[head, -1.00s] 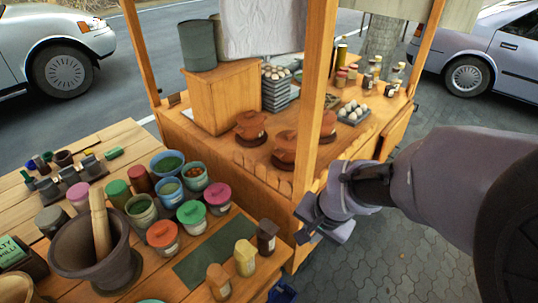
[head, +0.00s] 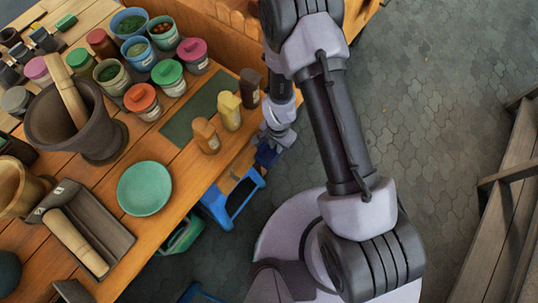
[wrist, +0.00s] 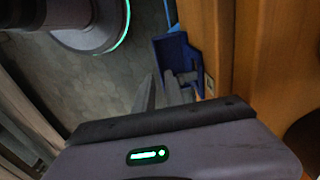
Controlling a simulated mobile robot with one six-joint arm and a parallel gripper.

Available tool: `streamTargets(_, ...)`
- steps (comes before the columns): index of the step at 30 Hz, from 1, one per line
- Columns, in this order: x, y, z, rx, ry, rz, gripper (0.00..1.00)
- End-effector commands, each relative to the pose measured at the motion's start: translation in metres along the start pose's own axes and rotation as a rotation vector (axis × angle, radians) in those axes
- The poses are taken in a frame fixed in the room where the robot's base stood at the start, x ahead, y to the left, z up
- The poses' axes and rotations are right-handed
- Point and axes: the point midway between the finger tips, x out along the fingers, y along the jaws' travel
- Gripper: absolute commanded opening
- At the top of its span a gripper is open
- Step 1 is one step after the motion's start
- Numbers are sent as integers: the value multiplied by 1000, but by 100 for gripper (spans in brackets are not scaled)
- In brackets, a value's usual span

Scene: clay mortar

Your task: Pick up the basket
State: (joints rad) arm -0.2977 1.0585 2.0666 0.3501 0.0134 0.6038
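A dark blue, open, box-like thing, which may be the basket (wrist: 166,52), hangs or stands beside the wooden side of the stall in the wrist view. It also shows in the head view (head: 266,156), small and partly hidden by my gripper. In the head view my gripper (head: 276,138) is low beside the table's right edge.
The wooden table (head: 180,215) carries a mortar (head: 85,125), a green plate (head: 144,188) and several jars. A bright blue stool-like frame (head: 232,202) stands below its edge. A wooden bench (head: 500,210) is at the right. Paving between is clear.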

Motion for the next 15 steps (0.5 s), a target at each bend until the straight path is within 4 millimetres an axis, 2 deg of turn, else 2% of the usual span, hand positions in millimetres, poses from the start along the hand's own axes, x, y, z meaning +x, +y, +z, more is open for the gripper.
streamTargets(1, 19, 0, 0, 0, 0, 0, 15)
streamTargets(6, 33, 1, -1, 0, 1, -1, 15)
streamTargets(12, 71, 3, -2, 0, 0, -1, 15)
streamTargets(15, 72, 3, -2, 0, 0, -1, 15)
